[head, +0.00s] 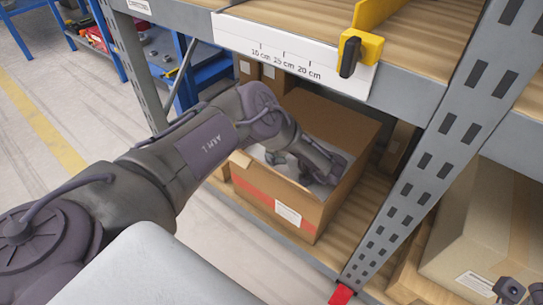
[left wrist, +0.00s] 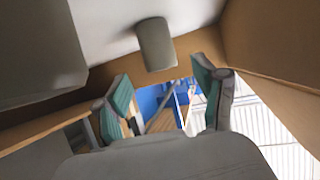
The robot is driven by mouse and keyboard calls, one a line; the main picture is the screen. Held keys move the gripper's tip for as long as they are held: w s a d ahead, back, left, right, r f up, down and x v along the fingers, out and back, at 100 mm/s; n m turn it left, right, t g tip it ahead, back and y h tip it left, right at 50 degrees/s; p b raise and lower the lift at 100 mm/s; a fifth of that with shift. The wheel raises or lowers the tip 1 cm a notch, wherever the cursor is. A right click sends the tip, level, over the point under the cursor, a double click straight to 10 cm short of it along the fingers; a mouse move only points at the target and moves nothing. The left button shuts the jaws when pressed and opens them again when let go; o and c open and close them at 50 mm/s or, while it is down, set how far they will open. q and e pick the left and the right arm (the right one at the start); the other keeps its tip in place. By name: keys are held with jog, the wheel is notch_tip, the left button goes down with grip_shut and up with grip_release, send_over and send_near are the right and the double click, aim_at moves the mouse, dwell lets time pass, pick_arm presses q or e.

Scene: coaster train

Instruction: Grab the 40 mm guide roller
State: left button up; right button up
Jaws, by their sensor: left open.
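My left arm reaches into an open cardboard box (head: 270,200) on the lower shelf. My left gripper (head: 322,170) is inside the box, partly hidden by its wrist. In the left wrist view its two teal-padded fingers (left wrist: 160,82) stand apart with nothing between them. A short grey cylinder (left wrist: 155,43), which looks like a roller, is against the pale box lining just beyond the fingertips. A larger grey shape (left wrist: 38,50) fills the upper left of that view. No size marking is readable on either. A dark part at the head view's lower right corner may be my right gripper (head: 510,290).
The box walls (left wrist: 265,45) stand close around the gripper. Above the box is a shelf edge with a white scale strip (head: 290,60) and a yellow clamp-like piece (head: 362,48). A perforated grey upright (head: 415,175) stands right of the box, with another carton (head: 485,225) beyond.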

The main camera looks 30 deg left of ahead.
pick_arm(q)
jog(key=b+x, duration=0.2)
jog(key=x, duration=0.2)
jog(key=shift+s+f, duration=0.1)
jog(key=shift+f, duration=0.1)
jog(key=shift+a, duration=0.2)
jog(key=shift+r, duration=0.1)
jog(key=c, duration=1.3)
jog(key=shift+c, duration=0.2)
